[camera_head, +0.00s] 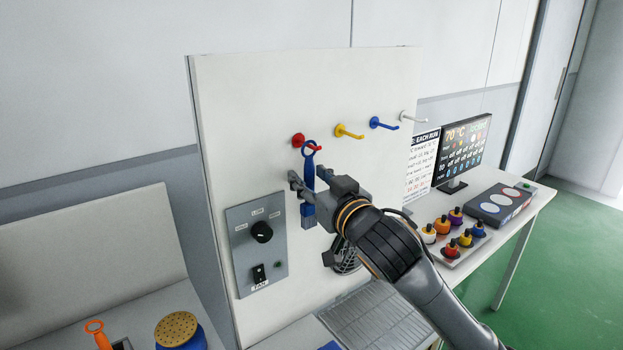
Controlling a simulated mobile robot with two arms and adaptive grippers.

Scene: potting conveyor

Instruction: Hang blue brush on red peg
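The blue brush (309,165) hangs upright in front of the white panel, its ring at the top and its bristle end (308,222) at the bottom. My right gripper (308,183) is closed around the brush's handle from the right. The red peg (299,140) sticks out of the panel at the ring's height. Its tip overlaps the ring in the picture; I cannot tell whether the ring is around the peg or just in front of it. My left gripper is not in view.
The white panel (225,110) also carries yellow (349,132), blue (383,125) and white (413,120) pegs, all empty. A grey control box (258,270) with a knob sits below left. Several small bottles (451,249) and a monitor (463,150) stand at right. An orange-handled tool (97,335) is lower left.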

